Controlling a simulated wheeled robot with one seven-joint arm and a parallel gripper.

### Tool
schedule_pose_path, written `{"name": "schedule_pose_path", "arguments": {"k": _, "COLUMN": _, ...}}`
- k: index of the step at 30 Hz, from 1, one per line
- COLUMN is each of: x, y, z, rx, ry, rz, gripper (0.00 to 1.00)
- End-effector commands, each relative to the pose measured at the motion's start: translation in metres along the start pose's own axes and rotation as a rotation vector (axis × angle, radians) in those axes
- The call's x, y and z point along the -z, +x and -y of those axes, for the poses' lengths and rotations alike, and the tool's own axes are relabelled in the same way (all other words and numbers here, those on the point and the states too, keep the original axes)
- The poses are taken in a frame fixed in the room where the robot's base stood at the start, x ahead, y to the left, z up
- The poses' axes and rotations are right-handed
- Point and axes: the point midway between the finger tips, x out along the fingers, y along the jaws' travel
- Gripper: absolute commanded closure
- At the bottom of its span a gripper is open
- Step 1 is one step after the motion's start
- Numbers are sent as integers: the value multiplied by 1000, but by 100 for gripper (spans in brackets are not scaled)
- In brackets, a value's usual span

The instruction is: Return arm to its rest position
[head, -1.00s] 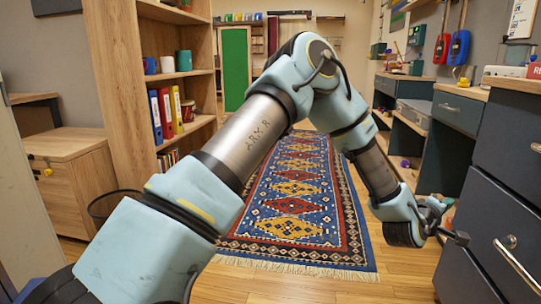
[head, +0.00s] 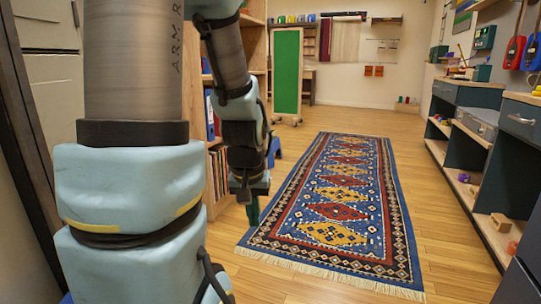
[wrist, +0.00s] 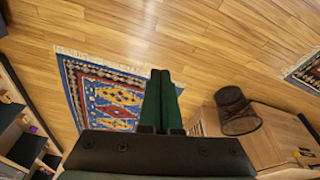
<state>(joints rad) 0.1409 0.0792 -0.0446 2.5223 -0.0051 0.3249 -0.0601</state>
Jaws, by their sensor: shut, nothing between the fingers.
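My arm is upright and folded at the left of the head view. My gripper (head: 252,212) hangs pointing down beside the rug's left edge, its fingers small and partly hidden by the wrist. In the wrist view the two green fingers (wrist: 158,105) lie together, shut, with nothing between them. Below them are the wooden floor and the patterned rug.
A patterned rug (head: 345,195) lies on open wooden floor ahead. A wooden bookshelf (head: 222,165) stands behind my arm. Drawers and benches (head: 478,130) line the right wall. A green board (head: 287,72) stands at the back. A dark mesh bin (wrist: 236,112) shows in the wrist view.

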Motion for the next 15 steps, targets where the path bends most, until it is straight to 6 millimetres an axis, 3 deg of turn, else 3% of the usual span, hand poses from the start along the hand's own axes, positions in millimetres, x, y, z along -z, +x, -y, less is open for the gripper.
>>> {"name": "schedule_pose_path", "arguments": {"k": 3, "x": -38, "y": -17, "z": 31, "rx": 22, "ry": -30, "rz": 84, "gripper": 100}}
{"name": "schedule_pose_path", "arguments": {"k": 15, "x": -10, "y": -115, "z": 24, "rx": 19, "ry": -19, "rz": 76, "gripper": 100}}
